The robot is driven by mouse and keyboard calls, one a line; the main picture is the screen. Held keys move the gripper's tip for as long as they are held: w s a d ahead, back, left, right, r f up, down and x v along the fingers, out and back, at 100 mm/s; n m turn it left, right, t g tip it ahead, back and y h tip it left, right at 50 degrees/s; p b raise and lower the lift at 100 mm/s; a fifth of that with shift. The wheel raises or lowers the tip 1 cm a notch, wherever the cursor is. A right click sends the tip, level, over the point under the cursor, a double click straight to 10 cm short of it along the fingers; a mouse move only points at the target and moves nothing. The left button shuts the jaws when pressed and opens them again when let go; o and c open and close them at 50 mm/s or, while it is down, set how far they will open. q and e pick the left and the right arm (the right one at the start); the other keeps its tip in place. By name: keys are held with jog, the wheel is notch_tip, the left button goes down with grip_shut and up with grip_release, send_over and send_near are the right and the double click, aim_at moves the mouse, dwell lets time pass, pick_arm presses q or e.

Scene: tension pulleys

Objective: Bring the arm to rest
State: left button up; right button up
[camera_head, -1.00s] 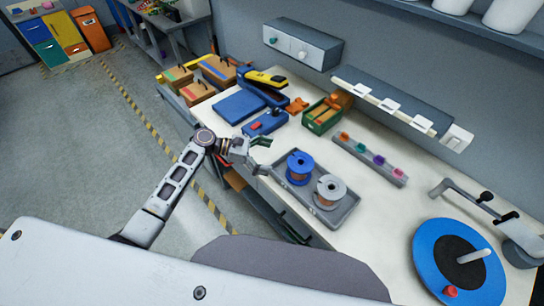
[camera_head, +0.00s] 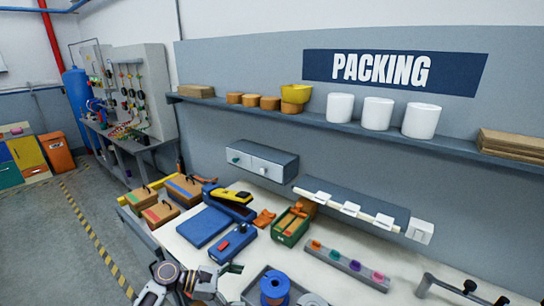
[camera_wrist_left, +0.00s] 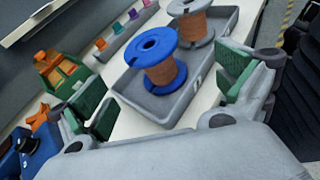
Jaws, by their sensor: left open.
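My left arm comes in at the bottom of the head view. My left gripper (camera_head: 220,277) is open and empty over the bench's front edge, left of the spool tray (camera_head: 247,291). In the left wrist view, the open fingers (camera_wrist_left: 168,92) with green pads stand apart. A blue spool (camera_wrist_left: 152,45) wound with copper-coloured wire and a grey spool (camera_wrist_left: 190,25) stand in the grey tray (camera_wrist_left: 185,103) beyond them. I see no contact with the spools. The blue spool also shows in the head view (camera_head: 274,287). My right gripper is not in view.
On the bench are a green bin (camera_head: 291,226), a blue box (camera_head: 233,243), a blue mat (camera_head: 204,228), wooden boxes (camera_head: 160,214) and a strip of coloured pieces (camera_head: 345,267). A shelf (camera_head: 330,122) with white rolls runs above. Floor at left is open.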

pick_arm(q)
jog(key=s+f+m+y, duration=0.6)
jog(key=s+m, duration=0.5)
jog(key=s, duration=0.1)
jog(key=s+a+r+m+t+y, duration=0.2)
jog(key=s+a+r+m+y, duration=0.2)
jog(key=s+a+m+y, duration=0.55)
notch_tip(320, 180, down, 33)
jog(key=s+a+g+h+b, duration=0.1)
jog(key=a+g+h, duration=0.1)
jog(key=s+a+f, duration=0.2)
jog(key=s+f, duration=0.9)
jog(key=s+a+f+g+b, duration=0.1)
jog(key=s+a+f, duration=0.1)
jog(key=s+f, duration=0.9)
jog(key=shift+s, duration=0.35)
